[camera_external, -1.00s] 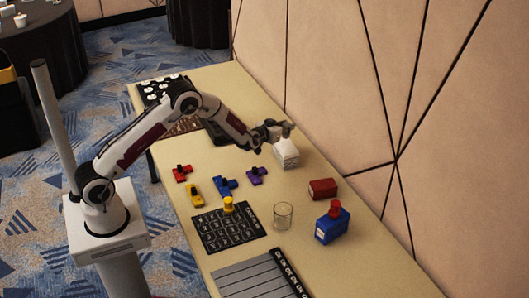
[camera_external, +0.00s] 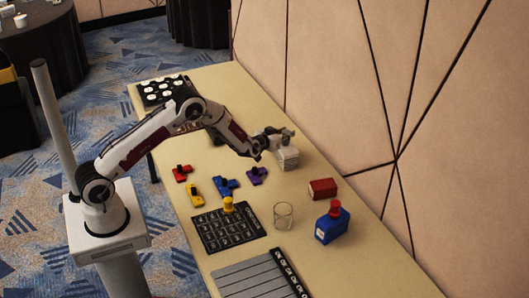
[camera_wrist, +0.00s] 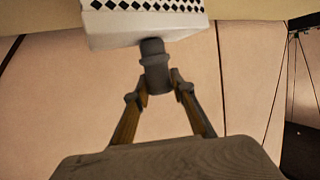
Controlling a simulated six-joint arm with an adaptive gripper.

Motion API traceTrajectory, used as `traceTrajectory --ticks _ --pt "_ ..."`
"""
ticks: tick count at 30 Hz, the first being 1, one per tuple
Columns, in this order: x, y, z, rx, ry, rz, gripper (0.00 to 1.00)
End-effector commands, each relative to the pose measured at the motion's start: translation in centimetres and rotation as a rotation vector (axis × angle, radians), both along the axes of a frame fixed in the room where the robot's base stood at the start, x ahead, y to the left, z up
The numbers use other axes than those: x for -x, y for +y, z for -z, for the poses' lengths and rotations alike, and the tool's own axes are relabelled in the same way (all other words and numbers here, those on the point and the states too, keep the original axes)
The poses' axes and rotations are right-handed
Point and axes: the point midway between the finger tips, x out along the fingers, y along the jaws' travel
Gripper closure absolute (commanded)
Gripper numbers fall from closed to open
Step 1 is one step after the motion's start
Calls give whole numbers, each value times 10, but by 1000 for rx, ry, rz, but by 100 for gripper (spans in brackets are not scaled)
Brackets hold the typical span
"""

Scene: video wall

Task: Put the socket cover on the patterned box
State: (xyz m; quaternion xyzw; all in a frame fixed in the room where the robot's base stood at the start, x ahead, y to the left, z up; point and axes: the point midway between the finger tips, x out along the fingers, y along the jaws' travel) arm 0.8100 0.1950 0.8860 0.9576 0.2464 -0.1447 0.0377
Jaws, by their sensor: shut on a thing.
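The patterned box (camera_external: 288,158) is white and stands near the wall on the table. In the wrist view its white face and black diamond pattern (camera_wrist: 145,28) fill the upper middle, partly cut off by the top edge. My gripper (camera_external: 283,135) is at the top of the box in the external view. In the wrist view, my gripper (camera_wrist: 156,84) is shut on a small grey, roughly cylindrical piece (camera_wrist: 154,58), which appears to be the socket cover. That piece overlaps the box's white face in view; I cannot tell whether they touch.
A dark red box (camera_external: 322,188), a blue container with a red top (camera_external: 332,226) and a clear glass (camera_external: 283,215) stand to the front. Toy-like blocks (camera_external: 225,186) and a black grid panel (camera_external: 225,232) lie nearer my base. The wall runs close behind the box.

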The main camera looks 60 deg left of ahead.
Motion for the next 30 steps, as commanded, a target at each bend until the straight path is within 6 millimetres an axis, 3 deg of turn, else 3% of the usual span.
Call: traceTrajectory --ticks 8,9,10,11,30 --pt "0 0 3 0 0 0 87" --pt "0 0 3 0 0 0 68" --pt "0 0 3 0 0 0 61" --pt "0 0 3 0 0 0 59" --pt "5 -3 -3 -1 0 0 59"
